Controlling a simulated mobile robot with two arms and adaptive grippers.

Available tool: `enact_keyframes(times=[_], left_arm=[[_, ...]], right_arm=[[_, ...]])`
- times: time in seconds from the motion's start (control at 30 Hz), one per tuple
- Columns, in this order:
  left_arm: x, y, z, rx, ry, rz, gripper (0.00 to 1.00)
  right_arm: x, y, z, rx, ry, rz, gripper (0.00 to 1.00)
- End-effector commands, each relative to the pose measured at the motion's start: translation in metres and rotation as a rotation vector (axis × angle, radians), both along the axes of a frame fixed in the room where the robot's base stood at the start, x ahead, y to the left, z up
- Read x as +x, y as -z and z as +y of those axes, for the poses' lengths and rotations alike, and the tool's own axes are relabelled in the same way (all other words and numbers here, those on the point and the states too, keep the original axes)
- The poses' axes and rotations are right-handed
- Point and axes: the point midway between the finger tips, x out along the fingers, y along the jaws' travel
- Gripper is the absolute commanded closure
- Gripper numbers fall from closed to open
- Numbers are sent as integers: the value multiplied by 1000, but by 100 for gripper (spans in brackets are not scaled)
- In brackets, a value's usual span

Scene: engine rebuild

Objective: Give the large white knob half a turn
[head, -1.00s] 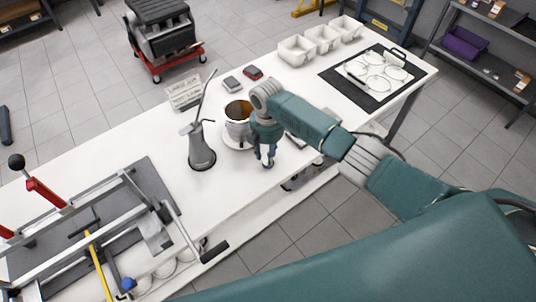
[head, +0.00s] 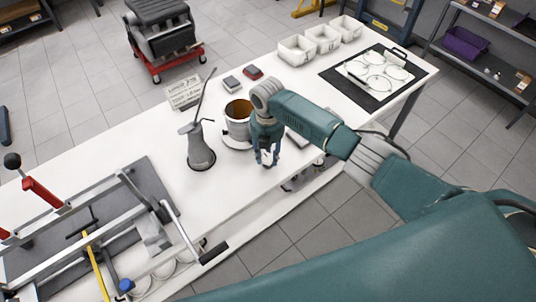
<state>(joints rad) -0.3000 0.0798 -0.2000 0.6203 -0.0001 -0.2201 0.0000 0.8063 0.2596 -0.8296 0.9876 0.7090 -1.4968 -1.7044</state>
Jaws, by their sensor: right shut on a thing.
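My right gripper (head: 267,157) points down over the front part of the white table, just in front of a pot. Its fingers are shut on a small white thing between them, which I take to be the large white knob (head: 267,157). Most of the knob is hidden by the fingers, so its angle cannot be read. My left gripper is not in view.
A pot with a brown inside (head: 238,116) stands behind the gripper on a pale round base. A grey oil can (head: 199,150) with a long spout stands to its left. A metal frame with levers (head: 85,225) fills the left end. White bins (head: 323,40) stand at the back.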

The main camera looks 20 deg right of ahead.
Motion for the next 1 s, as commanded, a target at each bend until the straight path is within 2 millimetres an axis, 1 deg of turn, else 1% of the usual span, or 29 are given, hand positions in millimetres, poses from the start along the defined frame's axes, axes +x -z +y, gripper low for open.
enact_keyframes(times=[0.03,0.4,0.43,0.5,0.83,0.93,1.0], left_arm=[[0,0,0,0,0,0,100],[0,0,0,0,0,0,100],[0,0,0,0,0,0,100],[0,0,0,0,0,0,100],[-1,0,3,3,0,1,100],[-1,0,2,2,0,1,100],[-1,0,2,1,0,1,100]], right_arm=[[-1,-2,9,15,-10,1,92],[-2,0,8,14,-11,4,92],[-2,0,8,14,-11,5,60],[-2,0,7,12,-11,4,48],[-1,-2,3,5,-6,3,48],[-1,-11,3,5,-6,2,48],[0,-23,3,4,-6,1,48]])
